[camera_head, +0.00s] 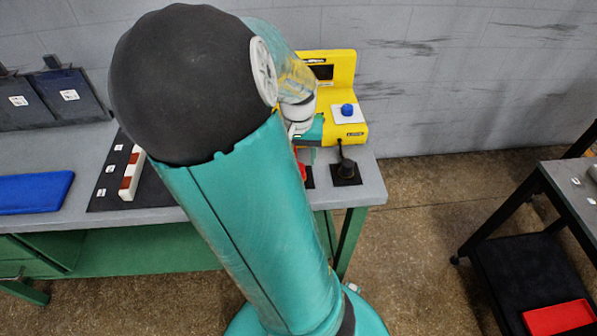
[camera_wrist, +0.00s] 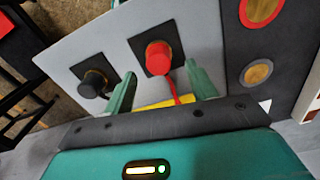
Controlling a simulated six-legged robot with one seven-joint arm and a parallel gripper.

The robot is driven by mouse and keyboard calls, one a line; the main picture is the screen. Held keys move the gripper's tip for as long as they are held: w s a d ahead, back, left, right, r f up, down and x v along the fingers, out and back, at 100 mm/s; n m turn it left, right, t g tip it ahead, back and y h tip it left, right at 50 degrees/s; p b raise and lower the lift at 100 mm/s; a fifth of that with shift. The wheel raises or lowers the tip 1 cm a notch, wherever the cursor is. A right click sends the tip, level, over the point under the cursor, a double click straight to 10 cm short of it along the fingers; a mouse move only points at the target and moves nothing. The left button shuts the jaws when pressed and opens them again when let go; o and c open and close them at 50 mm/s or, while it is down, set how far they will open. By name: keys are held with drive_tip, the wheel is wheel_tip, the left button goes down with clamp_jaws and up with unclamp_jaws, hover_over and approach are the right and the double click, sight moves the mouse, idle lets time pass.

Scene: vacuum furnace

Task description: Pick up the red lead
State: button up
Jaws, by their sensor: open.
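The red lead (camera_wrist: 158,57) has a round red plug standing on a black square pad on the grey bench top, with a red cable running toward the yellow unit (camera_wrist: 166,101). In the head view only a small red part of the lead (camera_head: 301,171) shows beside my arm. My gripper (camera_wrist: 161,74) is open and empty in the wrist view. Its two teal fingers stand left and right of the red plug, apart from it, with the cable between them. My arm hides most of the gripper in the head view.
The yellow unit (camera_head: 346,105) with a blue knob (camera_head: 347,109) stands behind. A black mat (camera_head: 153,188) holds a red-and-white bar (camera_head: 131,173). A dark cart (camera_head: 520,265) stands right.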

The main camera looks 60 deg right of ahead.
drive_tip(key=shift+s+f, duration=0.1)
drive_tip(key=shift+f, duration=2.3)
drive_tip(key=c, duration=1.2)
